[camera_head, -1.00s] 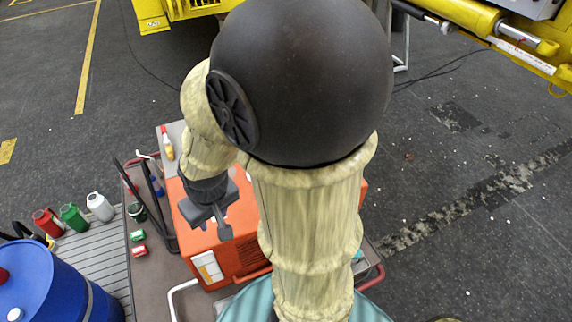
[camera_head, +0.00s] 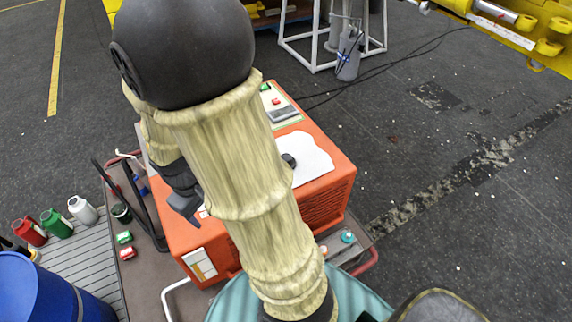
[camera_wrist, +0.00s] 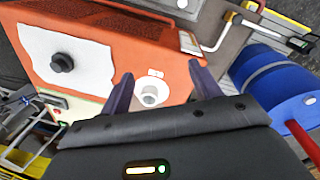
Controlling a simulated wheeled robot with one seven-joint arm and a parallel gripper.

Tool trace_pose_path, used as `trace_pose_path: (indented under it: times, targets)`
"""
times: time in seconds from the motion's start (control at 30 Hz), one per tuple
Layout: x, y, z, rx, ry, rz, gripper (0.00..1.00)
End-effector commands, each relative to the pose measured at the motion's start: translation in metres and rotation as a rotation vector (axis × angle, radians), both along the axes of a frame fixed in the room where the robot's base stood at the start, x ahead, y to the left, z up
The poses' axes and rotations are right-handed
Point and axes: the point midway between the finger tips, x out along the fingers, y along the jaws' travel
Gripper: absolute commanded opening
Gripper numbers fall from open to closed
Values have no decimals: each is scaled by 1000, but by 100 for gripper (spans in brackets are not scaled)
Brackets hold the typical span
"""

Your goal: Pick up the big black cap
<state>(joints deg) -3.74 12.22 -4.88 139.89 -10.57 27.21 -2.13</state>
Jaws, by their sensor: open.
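The big black cap (camera_head: 289,160) stands on a white sheet (camera_head: 313,158) on top of the orange box (camera_head: 330,188). It also shows in the wrist view (camera_wrist: 62,62), to the left of my gripper's fingers. My gripper (camera_wrist: 160,78) is open and empty, over the box and apart from the cap. A white round part (camera_wrist: 150,95) on the box shows between the fingers in the wrist view. In the head view my gripper (camera_head: 190,210) is partly hidden by my arm, to the left of the cap.
The box stands on a cart with a red rail (camera_head: 366,262). A blue drum (camera_head: 35,290) and red, green and white bottles (camera_head: 82,210) are at the left. A white frame (camera_head: 318,66) stands behind the box. Dark floor at the right is largely clear.

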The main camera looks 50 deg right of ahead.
Motion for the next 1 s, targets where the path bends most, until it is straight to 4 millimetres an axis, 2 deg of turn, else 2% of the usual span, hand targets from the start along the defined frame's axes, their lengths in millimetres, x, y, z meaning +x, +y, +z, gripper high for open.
trace_pose_path:
  times: [0.03,0.1,0.3,0.5,0.67,0.8,1.0]
  targets:
    - [3,-7,-20,-34,59,41,63]
    - [7,-20,-39,-86,138,95,63]
    - [16,-62,-88,-253,364,255,63]
    - [30,-106,-128,-448,595,425,63]
    - [46,-140,-153,-626,779,562,63]
    - [66,-165,-171,-800,940,680,63]
    - [99,-186,-185,-1035,1129,823,63]
